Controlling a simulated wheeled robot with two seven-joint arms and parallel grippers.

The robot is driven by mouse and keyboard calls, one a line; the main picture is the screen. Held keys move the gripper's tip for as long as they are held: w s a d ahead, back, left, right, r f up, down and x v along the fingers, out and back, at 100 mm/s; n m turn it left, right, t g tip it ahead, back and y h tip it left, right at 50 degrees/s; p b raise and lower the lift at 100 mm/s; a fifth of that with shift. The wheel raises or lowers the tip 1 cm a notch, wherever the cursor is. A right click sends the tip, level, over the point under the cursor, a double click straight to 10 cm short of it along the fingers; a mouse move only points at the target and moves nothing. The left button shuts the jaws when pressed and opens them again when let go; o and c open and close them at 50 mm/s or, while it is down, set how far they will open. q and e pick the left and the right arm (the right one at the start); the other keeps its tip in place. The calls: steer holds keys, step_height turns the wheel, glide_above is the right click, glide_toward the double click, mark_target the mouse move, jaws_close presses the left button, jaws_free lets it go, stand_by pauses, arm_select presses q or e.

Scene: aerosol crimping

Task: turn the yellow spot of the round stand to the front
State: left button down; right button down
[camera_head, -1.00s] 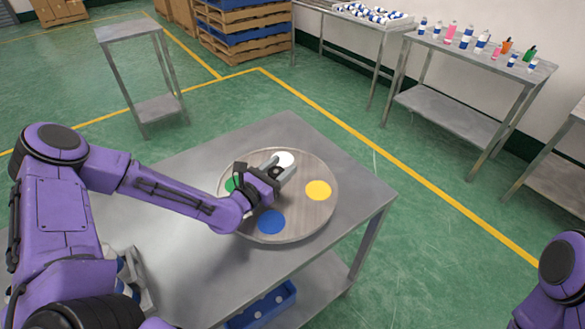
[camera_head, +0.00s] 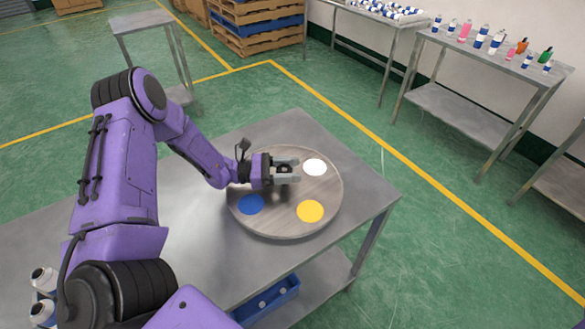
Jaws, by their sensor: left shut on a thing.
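The round stand (camera_head: 322,193) is a grey wood-grained disc on the metal table. Its yellow spot (camera_head: 310,211) is at the front right of the disc. The blue spot (camera_head: 250,204) is at the front left and the white spot (camera_head: 315,167) at the back right. The green spot is hidden behind my left gripper or arm. My left gripper (camera_head: 292,172) reaches in from the left over the middle of the disc, with its fingers pointing right. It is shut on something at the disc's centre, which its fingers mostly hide. My right gripper is out of view.
The metal table (camera_head: 190,222) has bare room left of the disc. White and blue cans (camera_head: 43,280) stand at the lower left. A blue crate (camera_head: 268,299) is on the lower shelf. A side table with bottles (camera_head: 500,65) stands at the back right.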

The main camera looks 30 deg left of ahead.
arm_select(q)
steer(key=shift+d+m+g+h, duration=0.1)
steer(key=shift+m+g+h, duration=0.3)
steer(key=shift+g, duration=0.1)
steer(key=shift+c, duration=2.4)
jaws_free()
steer(key=shift+w+d, duration=0.1)
steer(key=shift+w, duration=0.05)
steer(key=b+v, duration=0.2)
steer(key=v, duration=0.8)
steer(key=shift+f+b, duration=0.1)
steer(key=shift+b, duration=0.25)
steer(key=shift+a, duration=0.25)
